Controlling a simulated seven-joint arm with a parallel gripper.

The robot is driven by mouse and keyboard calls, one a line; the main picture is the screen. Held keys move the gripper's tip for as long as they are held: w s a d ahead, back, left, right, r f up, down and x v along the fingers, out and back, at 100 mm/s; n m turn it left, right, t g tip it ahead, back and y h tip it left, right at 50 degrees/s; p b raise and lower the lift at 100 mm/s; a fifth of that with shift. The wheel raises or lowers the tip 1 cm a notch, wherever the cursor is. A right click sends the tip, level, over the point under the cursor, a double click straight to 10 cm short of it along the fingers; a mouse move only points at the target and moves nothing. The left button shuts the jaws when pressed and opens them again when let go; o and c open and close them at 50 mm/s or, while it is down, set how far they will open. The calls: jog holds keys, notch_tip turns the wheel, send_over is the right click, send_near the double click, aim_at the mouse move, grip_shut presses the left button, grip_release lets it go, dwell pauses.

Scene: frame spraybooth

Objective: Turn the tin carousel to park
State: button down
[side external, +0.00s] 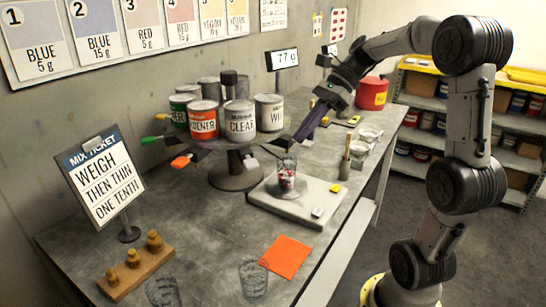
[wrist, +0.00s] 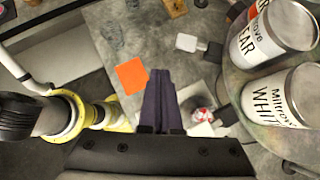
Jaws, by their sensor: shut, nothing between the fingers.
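The tin carousel (side external: 236,177) stands on the bench on a dark round base, left of my gripper. It bears several labelled tins, among them an orange HARDENER tin (side external: 203,120), a CLEAR tin (side external: 240,122) and a WHITE tin (side external: 268,112). Handles stick out from its rim: green (side external: 152,140), orange (side external: 181,161) and white (side external: 251,163). In the wrist view the carousel plate (wrist: 233,92) lies at the right, with the WHITE tin (wrist: 285,97) near. My gripper (side external: 298,138) is shut and empty, its purple fingers (wrist: 160,74) above the bench, right of the tins. Contact with the carousel is not visible.
A clear cup with red contents (side external: 287,181) stands on a scale (side external: 325,203) below my gripper. A mix ticket (side external: 100,178), brass weights (side external: 133,259), an orange square (side external: 285,256) and clear cups (side external: 253,277) are nearer the front. A red canister (side external: 371,93) stands behind.

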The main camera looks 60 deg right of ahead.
jog(key=s+d+m+t, duration=0.1)
jog(key=d+m, duration=0.1)
jog(key=d, duration=0.2)
jog(key=w+a+r+x, duration=0.1)
jog(key=r+x, duration=0.1)
jog(key=x, duration=1)
jog(key=shift+w+h, duration=0.3)
jog(key=shift+w, duration=0.05)
jog(key=shift+a, duration=0.1)
jog(key=w+a+m+t+h, duration=0.1)
jog(key=w+a+m, duration=0.1)
jog(key=w+a, duration=0.4)
jog(key=w+a+m+t+h, duration=0.1)
jog(key=w+a, duration=0.6)
jog(key=w, duration=1)
jog(key=shift+m+t+h, duration=0.3)
jog(key=shift+m+h, duration=0.1)
jog(key=shift+m, duration=0.3)
jog(key=shift+w+a, duration=0.1)
jog(key=shift+a, duration=0.05)
